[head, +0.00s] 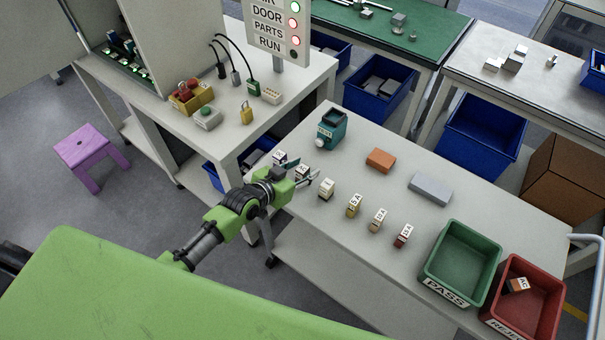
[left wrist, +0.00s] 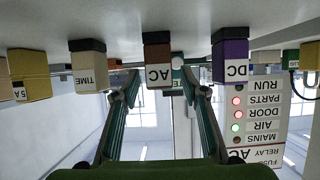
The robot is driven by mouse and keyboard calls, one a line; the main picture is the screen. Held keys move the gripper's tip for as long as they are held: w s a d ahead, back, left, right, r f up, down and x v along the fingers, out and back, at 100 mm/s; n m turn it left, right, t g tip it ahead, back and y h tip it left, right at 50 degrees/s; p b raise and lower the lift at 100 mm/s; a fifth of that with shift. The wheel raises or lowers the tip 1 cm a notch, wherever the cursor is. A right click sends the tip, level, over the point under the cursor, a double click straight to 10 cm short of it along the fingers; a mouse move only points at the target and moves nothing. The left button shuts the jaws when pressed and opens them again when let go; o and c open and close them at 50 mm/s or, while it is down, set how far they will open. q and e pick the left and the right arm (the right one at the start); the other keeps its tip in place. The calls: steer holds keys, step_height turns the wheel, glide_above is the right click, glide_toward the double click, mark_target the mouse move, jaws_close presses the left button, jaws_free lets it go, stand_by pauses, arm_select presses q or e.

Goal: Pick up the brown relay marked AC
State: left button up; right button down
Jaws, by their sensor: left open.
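The brown relay marked AC (left wrist: 158,58) stands in a row on the bench, and its white label shows upside down in the left wrist view. In the head view the relay (head: 302,172) is partly hidden by my left gripper (head: 304,170). That gripper is open, its fingers apart with the AC relay between or just ahead of their tips; it is not closed on it. My right gripper is not in view.
Several more relays, such as the yellow one (head: 354,205), continue the row toward the green PASS bin (head: 432,268). The red bin (head: 545,329) holds another relay marked AC (head: 517,285). A teal device (head: 331,129), orange block (head: 380,160) and grey block (head: 430,188) lie behind the row.

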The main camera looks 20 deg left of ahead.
arm_select(q)
jaws_close()
steer(key=shift+r, duration=0.1)
